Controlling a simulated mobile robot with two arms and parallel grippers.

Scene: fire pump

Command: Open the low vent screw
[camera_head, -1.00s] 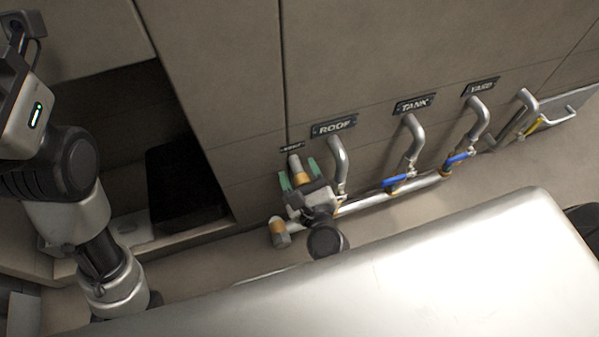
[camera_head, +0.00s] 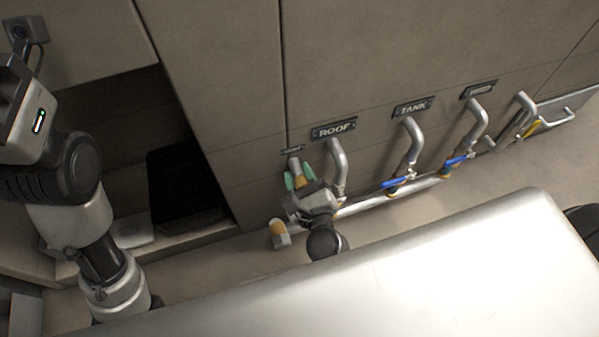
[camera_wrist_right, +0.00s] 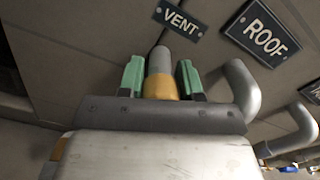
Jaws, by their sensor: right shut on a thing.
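The vent pipe (camera_head: 294,163) comes out of the wall at the left end of the row of pipes, under a small plate. In the right wrist view that plate reads VENT (camera_wrist_right: 179,17). A brass-coloured fitting (camera_wrist_right: 160,88) sits on the vent pipe's near end. My right gripper (camera_head: 299,177) is at this fitting, one green finger on each side. The green fingers (camera_wrist_right: 160,78) also flank it in the right wrist view. The gripper is shut on the vent screw, whose shape is mostly hidden by the gripper body. My left gripper is out of view.
Pipes labelled ROOF (camera_head: 338,160) and TANK (camera_head: 412,145), and another farther right, join a low horizontal pipe (camera_head: 365,203) with blue-handled valves (camera_head: 397,184). A brass-ended stub (camera_head: 279,233) lies left of my gripper. A dark recess (camera_head: 110,130) opens on the left.

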